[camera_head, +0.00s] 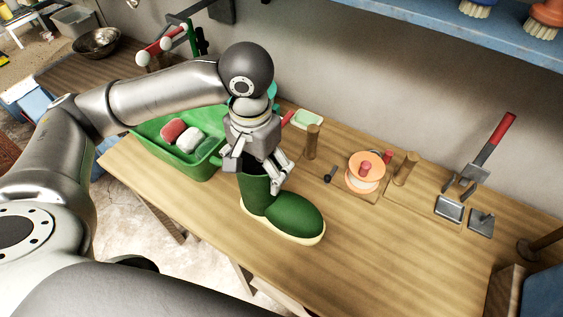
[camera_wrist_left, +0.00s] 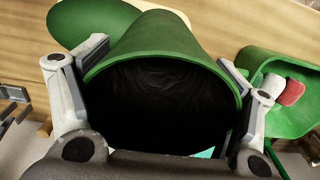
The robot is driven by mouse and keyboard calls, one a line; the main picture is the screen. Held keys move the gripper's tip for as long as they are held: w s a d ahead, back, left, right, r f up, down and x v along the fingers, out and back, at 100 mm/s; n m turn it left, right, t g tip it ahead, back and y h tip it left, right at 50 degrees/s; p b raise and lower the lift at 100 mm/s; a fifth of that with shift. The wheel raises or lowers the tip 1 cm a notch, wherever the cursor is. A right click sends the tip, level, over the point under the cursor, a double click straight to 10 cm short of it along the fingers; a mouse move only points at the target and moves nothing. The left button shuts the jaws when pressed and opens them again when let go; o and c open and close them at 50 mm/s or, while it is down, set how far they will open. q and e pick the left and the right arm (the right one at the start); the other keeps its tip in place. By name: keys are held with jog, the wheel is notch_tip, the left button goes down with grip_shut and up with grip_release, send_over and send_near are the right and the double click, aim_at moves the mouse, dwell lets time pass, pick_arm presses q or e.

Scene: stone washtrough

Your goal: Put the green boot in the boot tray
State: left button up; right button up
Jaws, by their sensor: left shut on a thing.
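The green boot (camera_head: 288,214) with a pale sole stands upright on the wooden bench, toe pointing right and toward the front. My left gripper (camera_head: 257,172) is above it, shut on the top of its shaft. In the left wrist view the boot (camera_wrist_left: 165,45) shows its dark open top between the two fingers of my left gripper (camera_wrist_left: 158,78). A green tray (camera_head: 205,168) sits just left of the boot and holds a red and a white item; it also shows in the left wrist view (camera_wrist_left: 290,122). I cannot tell whether this is the boot tray. My right gripper is not in view.
Wooden pegs (camera_head: 312,142), an orange-topped spool (camera_head: 364,172) and a red-handled fork (camera_head: 490,150) are along the back right of the bench. A metal bowl (camera_head: 96,42) is far left. The bench front right of the boot is clear.

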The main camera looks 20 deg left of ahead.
pick_arm(q)
jog(key=shift+w+a+f, duration=0.1)
jog(key=shift+w+a, duration=0.25)
jog(key=w+a+f+p, duration=0.2)
jog(key=w+f, duration=0.3)
jog(key=f, duration=0.1)
jog(key=w+a+f+p, duration=0.1)
jog(key=w+a+f, duration=0.2)
jog(key=w+f, duration=0.2)
jog(key=shift+w+a+f+p, duration=0.25)
jog(key=shift+w+f+p, duration=0.1)
jog(key=shift+f, duration=0.3)
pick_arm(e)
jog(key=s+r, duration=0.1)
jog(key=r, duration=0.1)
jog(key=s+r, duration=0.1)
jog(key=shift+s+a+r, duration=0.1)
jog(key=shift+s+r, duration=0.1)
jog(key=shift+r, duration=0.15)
pick_arm(q)
jog(key=shift+s, duration=0.1)
jog(key=o, duration=1.9)
